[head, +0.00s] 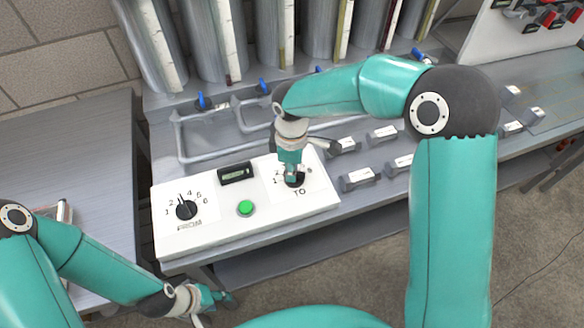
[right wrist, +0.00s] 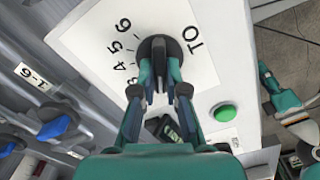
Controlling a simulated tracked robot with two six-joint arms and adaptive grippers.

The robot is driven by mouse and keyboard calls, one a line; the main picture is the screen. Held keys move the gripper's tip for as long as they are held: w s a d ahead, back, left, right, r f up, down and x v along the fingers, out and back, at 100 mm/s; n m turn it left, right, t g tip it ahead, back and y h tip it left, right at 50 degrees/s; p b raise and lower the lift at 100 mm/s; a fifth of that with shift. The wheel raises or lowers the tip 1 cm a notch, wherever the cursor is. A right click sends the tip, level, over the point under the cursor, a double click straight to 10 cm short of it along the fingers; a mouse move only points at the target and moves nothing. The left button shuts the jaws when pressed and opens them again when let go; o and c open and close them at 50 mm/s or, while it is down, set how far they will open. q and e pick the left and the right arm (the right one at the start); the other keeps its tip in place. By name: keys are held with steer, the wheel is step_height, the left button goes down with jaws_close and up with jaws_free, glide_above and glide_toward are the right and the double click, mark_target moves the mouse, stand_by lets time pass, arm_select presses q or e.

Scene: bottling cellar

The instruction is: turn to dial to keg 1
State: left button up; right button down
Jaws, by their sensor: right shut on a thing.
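The TO dial is a black round knob (head: 296,181) on the right half of the white panel (head: 325,200). My right gripper (head: 291,174) comes down on it from above and is shut on the knob. In the right wrist view the knob (right wrist: 172,50) sits between the fingertips (right wrist: 160,85). Numbers 3 to 6 show there; 1 and 2 show left of the knob in the head view. My left gripper (head: 215,298) is low, in front of the panel, touching nothing visible.
The FROM dial (head: 186,209), a green button (head: 246,208) and a small display (head: 237,173) share the panel. Pipes with blue valves (head: 201,101) and tall metal kegs (head: 155,45) stand behind.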

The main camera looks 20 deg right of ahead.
steer(key=shift+w+r+n, duration=0.1)
steer(key=shift+r+n, duration=0.05)
steer(key=shift+n, duration=1.05)
steer(key=c, duration=1.2)
jaws_free()
step_height(320, 180, up, 12)
steer(key=shift+f, duration=0.2)
